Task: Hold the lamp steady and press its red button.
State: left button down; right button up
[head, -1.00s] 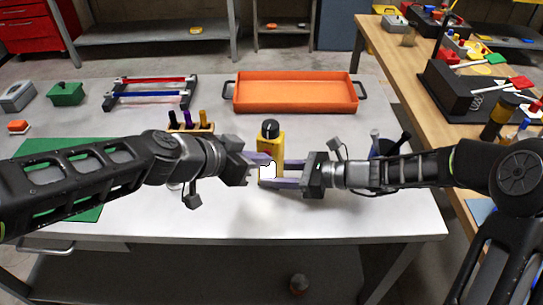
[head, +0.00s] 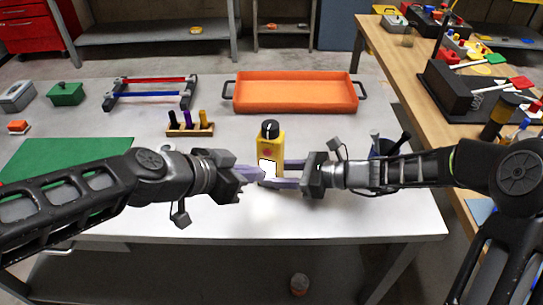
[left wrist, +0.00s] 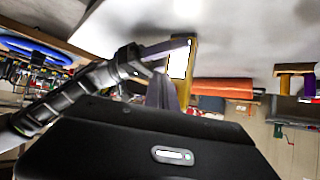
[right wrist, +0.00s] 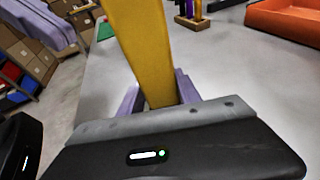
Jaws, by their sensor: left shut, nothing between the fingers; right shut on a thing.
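The lamp is a yellow upright body (head: 279,150) with a black top (head: 270,129) and a bright white panel (head: 267,169) on its front. A small reddish spot that looks like the red button (head: 267,154) shows above the panel. My right gripper (head: 284,173) is shut on the lamp's body from the right; the right wrist view shows the yellow body (right wrist: 138,45) between its fingers. My left gripper (head: 262,174) is shut and empty, its tips in front of the lamp's lower part and below the button. The left wrist view shows the lamp (left wrist: 190,75) beyond the fingers.
Behind the lamp are an orange tray (head: 295,107) and a wooden block with several pegs (head: 190,131). A rack with red and blue bars (head: 150,95) stands behind left. A green mat (head: 60,160) lies under my left arm. The table's front edge is clear.

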pick_arm(q)
jog(key=s, duration=0.1)
jog(key=s+a, duration=0.1)
jog(key=s, duration=0.1)
pick_arm(e)
jog(key=o, duration=1.4)
jog(key=shift+c, duration=0.2)
jog(key=v, duration=0.7)
jog(key=shift+s+d+r, duration=0.1)
jog(key=shift+s+d, duration=0.05)
jog(key=shift+d, duration=0.1)
jog(key=shift+r, duration=0.1)
